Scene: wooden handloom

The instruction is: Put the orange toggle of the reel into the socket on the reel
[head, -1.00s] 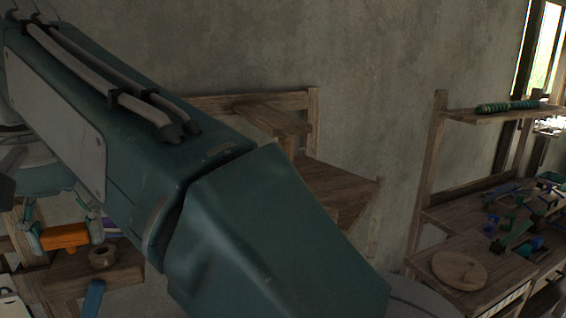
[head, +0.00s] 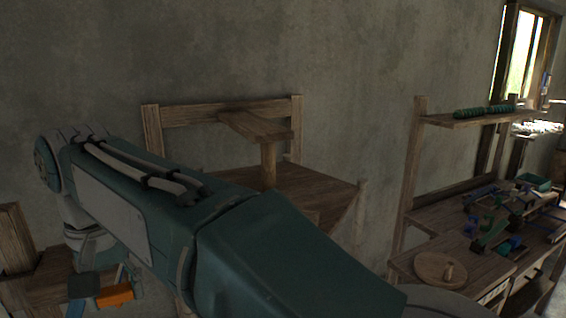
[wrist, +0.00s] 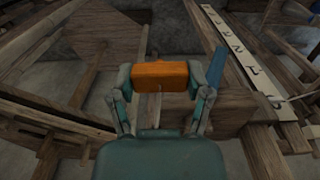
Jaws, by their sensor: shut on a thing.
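My gripper (wrist: 160,84) is shut on the orange toggle (wrist: 160,73), a block held crosswise between its two fingertips in the wrist view. In the head view my gripper (head: 108,291) and the orange toggle (head: 117,294) show at the lower left, partly behind my arm. The toggle is held above wooden beams in the wrist view; I cannot tell its height. I cannot make out the reel or its socket for certain in the current frames.
A blue piece (wrist: 216,68) stands just right of the gripper. A pale lettered strip (wrist: 262,72) lies at the right. Wooden beams (wrist: 62,118) are close at the left. A workbench (head: 420,243) with a round wooden disc (head: 436,271) stands far right.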

